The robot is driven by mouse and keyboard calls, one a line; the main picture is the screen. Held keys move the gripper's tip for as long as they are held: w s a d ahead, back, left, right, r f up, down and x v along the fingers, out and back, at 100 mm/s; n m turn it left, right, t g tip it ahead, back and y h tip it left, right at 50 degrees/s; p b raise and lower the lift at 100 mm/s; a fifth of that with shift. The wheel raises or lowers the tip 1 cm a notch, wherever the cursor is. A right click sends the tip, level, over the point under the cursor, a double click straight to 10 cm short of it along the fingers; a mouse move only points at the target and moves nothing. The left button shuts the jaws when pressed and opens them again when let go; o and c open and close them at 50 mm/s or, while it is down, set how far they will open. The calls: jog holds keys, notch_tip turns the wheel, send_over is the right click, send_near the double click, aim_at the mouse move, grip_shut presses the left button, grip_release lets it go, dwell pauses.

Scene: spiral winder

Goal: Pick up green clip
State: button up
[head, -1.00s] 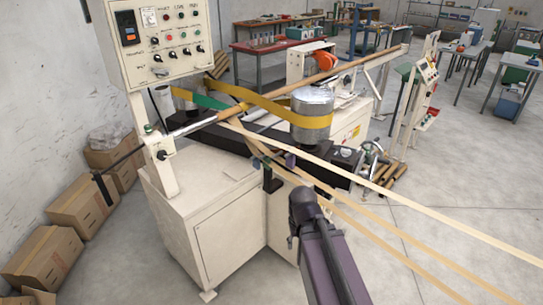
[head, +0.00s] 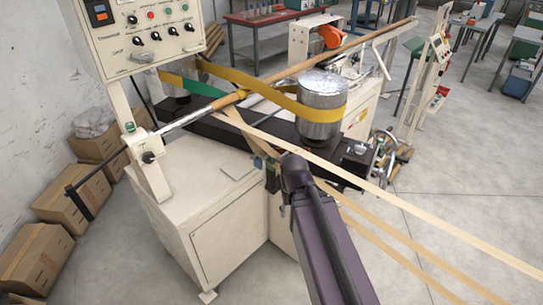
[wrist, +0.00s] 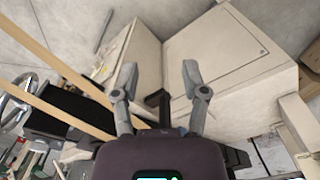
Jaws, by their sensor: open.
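I cannot clearly make out a green clip in either view. A small dark greenish piece (head: 272,181) shows on the front of the winder, just left of my arm's end in the head view; it is too small to tell what it is. In the wrist view my gripper (wrist: 159,74) has its two grey fingers spread apart with nothing held between them. A dark bracket (wrist: 157,104) shows between the fingers, near their base.
The winder's white cabinet (head: 222,240) stands ahead of my arm. Pale paper strips (head: 400,205) run slanting past my arm to the lower right. A yellow belt (head: 240,78) wraps a metal drum (head: 322,92). Cardboard boxes (head: 60,200) line the left wall. The floor at right is open.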

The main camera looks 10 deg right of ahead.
jog(key=shift+w+a, duration=0.15)
jog(key=shift+w, duration=0.15)
jog(key=o, duration=0.6)
jog(key=shift+w+r, duration=0.1)
jog(key=shift+w, duration=0.1)
notch_tip(320, 180, up, 9)
jog(key=m+p, duration=1)
jog(key=m, duration=0.1)
send_over(269, 152)
jog(key=shift+w+r, duration=0.15)
jog(key=shift+b, duration=0.3)
notch_tip(269, 152, down, 8)
jog(key=b, duration=0.8)
jog(key=shift+f, duration=0.25)
jog(key=shift+f+b, duration=0.1)
jog(key=shift+b, duration=0.2)
